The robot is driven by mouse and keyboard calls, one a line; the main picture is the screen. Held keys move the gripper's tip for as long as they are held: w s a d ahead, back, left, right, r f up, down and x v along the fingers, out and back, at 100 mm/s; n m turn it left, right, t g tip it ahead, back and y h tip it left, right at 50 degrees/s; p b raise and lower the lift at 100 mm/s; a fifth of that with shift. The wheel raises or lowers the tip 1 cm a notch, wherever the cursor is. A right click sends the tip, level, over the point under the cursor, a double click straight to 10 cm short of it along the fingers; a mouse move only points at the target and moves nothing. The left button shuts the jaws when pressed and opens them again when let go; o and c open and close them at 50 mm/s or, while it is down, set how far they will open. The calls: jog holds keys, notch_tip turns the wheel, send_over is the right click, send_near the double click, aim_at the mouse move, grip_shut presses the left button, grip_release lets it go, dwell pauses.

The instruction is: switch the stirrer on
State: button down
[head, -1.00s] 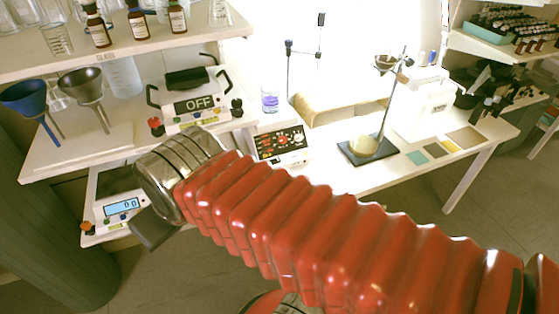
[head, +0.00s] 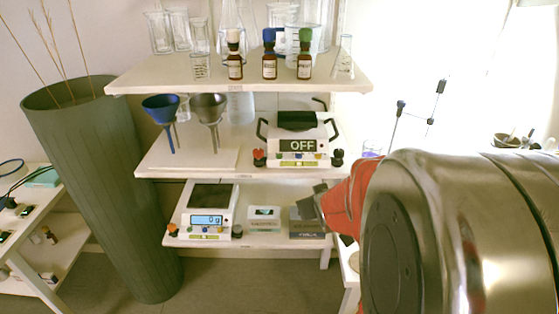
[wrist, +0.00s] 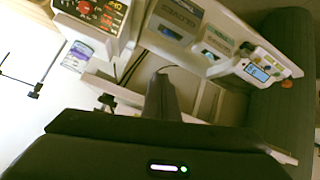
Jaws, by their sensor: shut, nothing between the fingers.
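A white device with a black top, which I take for the stirrer (head: 297,145), stands at the right of the middle shelf in the head view. My gripper (head: 318,200) is below and in front of this shelf, near the lower shelf's right end, apart from the device. Its dark shut fingers (wrist: 163,97) show in the wrist view with nothing between them. My arm hides the area to the right.
A scale (head: 207,212) reading 0 g and small boxes (head: 264,218) stand on the lower shelf. Two funnels (head: 161,109) stand left of the device. Small brown bottles (head: 269,66) line the upper shelf. A control box with red knobs (wrist: 100,14) shows in the wrist view.

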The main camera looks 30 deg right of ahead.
jog(key=s+d+f+m+t+h, duration=0.1)
jog(key=s+d+f+t, duration=0.1)
jog(key=s+d+f, duration=0.3)
jog(key=s+d+f+m+t+h, duration=0.1)
jog(key=s+d+f, duration=0.4)
jog(key=d, duration=0.6)
notch_tip(320, 180, down, 3)
jog(key=shift+d+r+m+t+h, duration=0.2)
jog(key=shift+d+m+t+h, duration=0.15)
jog(key=shift+h, duration=0.25)
jog(key=shift+w, duration=0.1)
jog(key=x, duration=0.3)
jog(key=f+x, duration=0.1)
jog(key=x, duration=0.3)
jog(key=f+x, duration=0.1)
jog(key=x, duration=0.2)
jog(key=shift+d+f, duration=0.1)
jog(key=shift+f, duration=0.1)
jog(key=shift+d+f, duration=0.1)
jog(key=shift+f, duration=0.6)
